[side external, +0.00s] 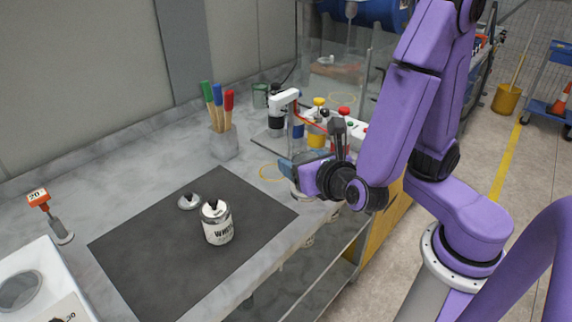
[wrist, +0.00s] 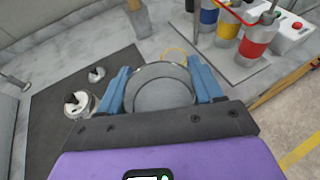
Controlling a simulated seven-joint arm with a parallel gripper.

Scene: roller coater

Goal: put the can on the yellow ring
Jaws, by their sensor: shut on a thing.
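My gripper (side external: 292,170) is shut on a round can (wrist: 160,92). In the wrist view the can's grey round top lies between the two blue fingers. In the side view most of the can is hidden by my gripper, and only a pale part of its side (side external: 303,194) shows below the fingers. The thin yellow ring (side external: 268,173) is marked on the grey bench. In the wrist view the ring (wrist: 175,51) shows as an arc just past the can's far edge, the rest hidden. I cannot tell the can's height above the bench.
A white labelled can (side external: 217,225) and a small knobbed lid (side external: 189,202) sit on the dark mat (side external: 150,245). A pot of brushes (side external: 224,143) stands behind the ring. Coloured cups (side external: 318,110) stand beyond my gripper.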

